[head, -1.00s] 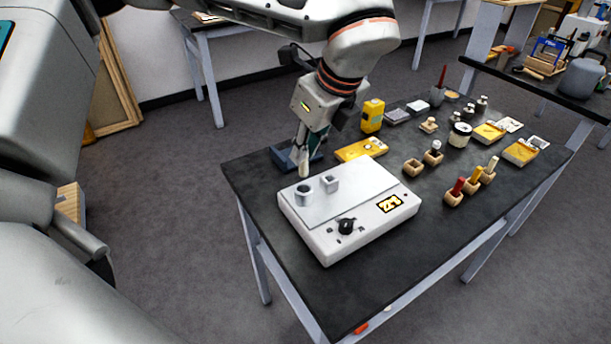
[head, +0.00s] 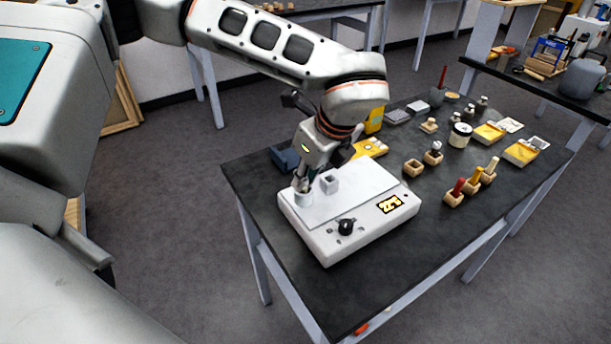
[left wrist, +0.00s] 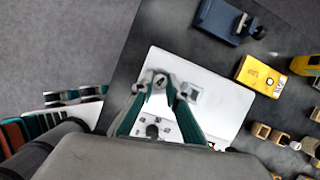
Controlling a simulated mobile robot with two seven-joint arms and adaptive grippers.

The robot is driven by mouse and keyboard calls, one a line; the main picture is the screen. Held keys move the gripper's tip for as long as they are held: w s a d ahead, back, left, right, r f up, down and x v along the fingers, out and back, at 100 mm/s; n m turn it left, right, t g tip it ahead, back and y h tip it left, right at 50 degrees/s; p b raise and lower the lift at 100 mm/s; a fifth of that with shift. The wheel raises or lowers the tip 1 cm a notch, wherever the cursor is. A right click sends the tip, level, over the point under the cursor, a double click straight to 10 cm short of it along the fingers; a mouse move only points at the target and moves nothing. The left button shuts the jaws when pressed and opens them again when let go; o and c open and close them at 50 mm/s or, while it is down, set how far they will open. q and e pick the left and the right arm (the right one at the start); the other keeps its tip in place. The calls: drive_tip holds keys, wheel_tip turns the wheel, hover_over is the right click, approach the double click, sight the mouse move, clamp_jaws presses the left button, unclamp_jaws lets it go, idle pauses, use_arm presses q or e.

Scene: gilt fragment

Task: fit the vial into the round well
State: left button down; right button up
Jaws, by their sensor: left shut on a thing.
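The white device (head: 362,222) lies on the dark table and has a short grey round well (head: 303,199) and a square well (head: 330,184) on its top plate. My left gripper (head: 302,187) points down at the round well, its fingertips at the rim. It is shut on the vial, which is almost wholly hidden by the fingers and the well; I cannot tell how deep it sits. In the left wrist view the fingertips (left wrist: 160,84) meet over the round well, beside the square well (left wrist: 192,92). My right gripper is not in view.
A dark blue block (head: 285,158) and a yellow box (head: 370,147) stand behind the device. Small wooden holders (head: 413,168), jars (head: 460,134) and yellow trays (head: 489,133) are to the right. The table's front strip is clear.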

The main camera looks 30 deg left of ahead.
use_arm(q)
drive_tip(key=c, duration=2)
unclamp_jaws()
drive_tip(key=shift+d+r, duration=0.1)
drive_tip(key=shift+r, duration=0.2)
drive_tip(key=v, duration=1.1)
drive_tip(key=shift+r, duration=0.3)
